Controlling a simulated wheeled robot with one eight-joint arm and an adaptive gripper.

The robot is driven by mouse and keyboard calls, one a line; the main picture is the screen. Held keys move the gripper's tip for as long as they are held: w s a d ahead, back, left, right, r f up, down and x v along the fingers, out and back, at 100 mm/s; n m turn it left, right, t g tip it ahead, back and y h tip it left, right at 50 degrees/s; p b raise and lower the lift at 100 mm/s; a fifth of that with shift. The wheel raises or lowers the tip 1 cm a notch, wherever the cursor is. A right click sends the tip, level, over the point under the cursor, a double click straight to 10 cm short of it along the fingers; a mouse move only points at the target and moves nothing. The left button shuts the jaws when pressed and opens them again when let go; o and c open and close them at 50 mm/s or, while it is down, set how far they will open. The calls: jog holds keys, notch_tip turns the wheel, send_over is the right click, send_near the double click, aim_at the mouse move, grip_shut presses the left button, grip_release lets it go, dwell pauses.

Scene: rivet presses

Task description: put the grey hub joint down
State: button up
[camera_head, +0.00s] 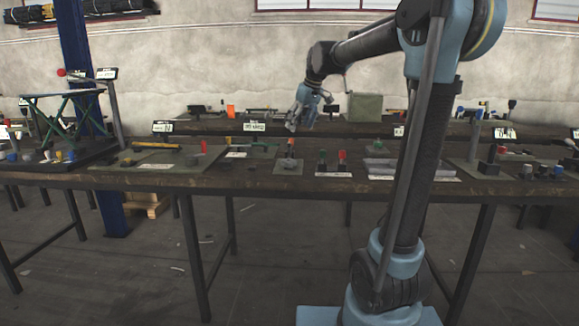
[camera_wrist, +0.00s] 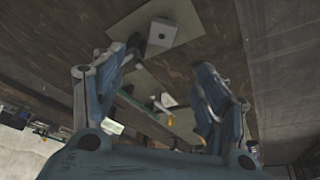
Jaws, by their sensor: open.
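My gripper (camera_head: 293,126) hangs above the middle of the long table. In the wrist view its two fingers (camera_wrist: 168,62) are spread wide, with nothing held between them. A pale grey square block with a dark round hole (camera_wrist: 162,33) lies on a grey-green mat, just beyond the fingertips and apart from them. It may be the grey hub joint. In the head view a small grey piece (camera_head: 288,162) sits on a mat below my gripper, beside an orange-topped post (camera_head: 291,145). It is too small to identify surely. A dark shape touches or overlaps the left fingertip in the wrist view.
On the table (camera_head: 235,180), a green and a red-topped part (camera_head: 342,158) stand right of the mat. A red piece (camera_head: 204,146) and a yellow-handled tool (camera_head: 157,146) are to the left. A green box (camera_head: 365,107) stands on the rear table.

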send_over(293, 161)
notch_tip(293, 161, down, 10)
jog(key=shift+s, duration=0.15)
jog(key=shift+s+x, duration=0.1)
jog(key=shift+x, duration=1.4)
jog(key=shift+s+x, duration=0.15)
jog(key=shift+x, duration=1.4)
jog(key=shift+d, duration=0.1)
jog(key=shift+c, duration=0.3)
jog(key=c, duration=1.2)
jog(key=shift+o, duration=0.2)
